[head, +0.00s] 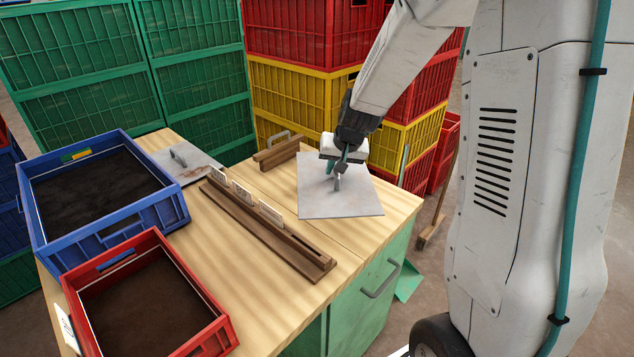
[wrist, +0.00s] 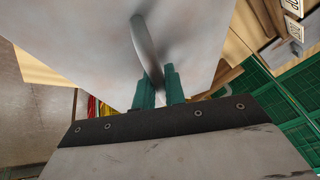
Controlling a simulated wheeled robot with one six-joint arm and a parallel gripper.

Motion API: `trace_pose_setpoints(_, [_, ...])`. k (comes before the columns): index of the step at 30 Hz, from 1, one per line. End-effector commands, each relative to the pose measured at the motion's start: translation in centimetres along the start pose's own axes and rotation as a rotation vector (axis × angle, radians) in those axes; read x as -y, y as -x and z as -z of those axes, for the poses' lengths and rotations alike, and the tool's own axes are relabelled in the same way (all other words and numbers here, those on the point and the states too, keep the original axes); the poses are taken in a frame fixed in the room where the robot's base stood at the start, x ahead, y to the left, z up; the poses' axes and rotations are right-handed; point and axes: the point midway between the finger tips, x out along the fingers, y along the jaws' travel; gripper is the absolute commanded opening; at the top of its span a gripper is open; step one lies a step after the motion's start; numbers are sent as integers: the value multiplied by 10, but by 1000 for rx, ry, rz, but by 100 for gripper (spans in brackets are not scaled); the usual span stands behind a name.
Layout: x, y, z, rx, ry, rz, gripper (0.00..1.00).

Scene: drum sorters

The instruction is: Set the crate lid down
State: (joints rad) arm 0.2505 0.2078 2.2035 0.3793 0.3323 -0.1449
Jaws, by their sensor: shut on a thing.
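The crate lid (head: 340,203) is a flat pale grey plate with a bar handle (head: 337,182) standing up from its middle. My gripper (head: 339,171) is shut on that handle, over the right end of the wooden worktop (head: 250,262). In the wrist view the teal fingers of my gripper (wrist: 158,88) close around the curved handle (wrist: 146,45), with the lid (wrist: 85,50) spread out beyond them. The lid looks about level, close to the worktop. I cannot tell whether it touches the worktop, as its underside is hidden.
A similar plate with a handle (head: 196,166) lies at the worktop's back left. A blue crate (head: 113,236) and a red crate (head: 183,347) with dark contents stand left. A slotted wooden rack (head: 260,236) with cards crosses the middle; a small wooden block (head: 279,153) lies behind.

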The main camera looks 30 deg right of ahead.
Motion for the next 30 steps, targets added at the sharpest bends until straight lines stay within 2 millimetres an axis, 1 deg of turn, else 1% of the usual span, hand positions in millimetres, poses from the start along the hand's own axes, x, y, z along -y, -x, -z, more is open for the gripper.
trace_pose_setpoints(1, [-23,4,-10,-9,-49,-22,0])
trace_pose_setpoints(4, [-61,9,-31,-29,-157,-72,0])
trace_pose_setpoints(6, [-82,12,-47,-44,-235,-109,0])
trace_pose_setpoints(9, [-98,15,-61,-59,-311,-145,0])
trace_pose_setpoints(14, [-112,17,-79,-78,-408,-187,0])
trace_pose_setpoints(21, [-122,17,-100,-103,-552,-238,0])
trace_pose_setpoints(25, [-123,16,-105,-122,-624,-263,0])
trace_pose_setpoints(30, [-124,16,-106,-147,-697,-291,0])
